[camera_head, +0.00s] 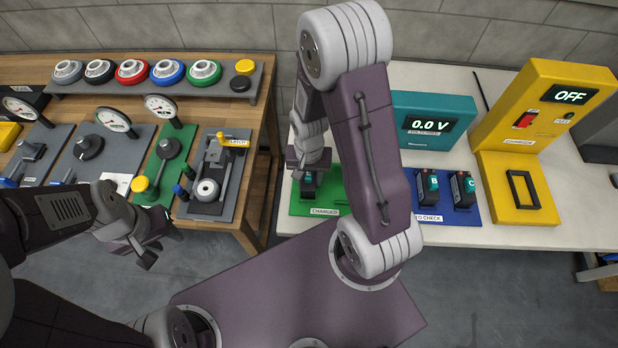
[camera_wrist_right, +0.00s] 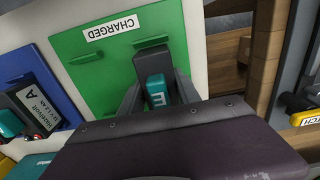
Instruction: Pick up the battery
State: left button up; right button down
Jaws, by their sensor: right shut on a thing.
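A dark battery with a teal top (camera_head: 308,187) is at the green mat (camera_head: 335,205) marked CHARGED. It also shows in the right wrist view (camera_wrist_right: 156,90), between the two fingers; its letter is hard to read. My right gripper (camera_head: 309,171) points down and is shut on this battery. I cannot tell whether the battery touches the mat. My left gripper (camera_head: 158,247) is open and empty, in front of the wooden table.
A teal voltmeter (camera_head: 430,142) reads 0.0 V. A yellow charger (camera_head: 545,110) shows OFF, with an empty dark frame (camera_head: 524,190) on its base. The wooden table (camera_head: 250,205) at left holds gauges, knobs and a latch board (camera_head: 216,180). A gap separates the tables.

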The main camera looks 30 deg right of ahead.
jog(key=shift+r, duration=0.15)
jog(key=shift+w+r, duration=0.1)
jog(key=shift+r, duration=0.25)
jog(key=r, duration=0.2)
jog(key=r+p, duration=0.1)
jog(key=shift+s+d+r, duration=0.3)
jog(key=shift+r, duration=0.1)
jog(key=s+d+r, duration=0.6)
jog(key=s+d, duration=0.1)
jog(key=s, duration=0.1)
jog(key=shift+d+r, duration=0.15)
jog(key=shift+d, duration=0.05)
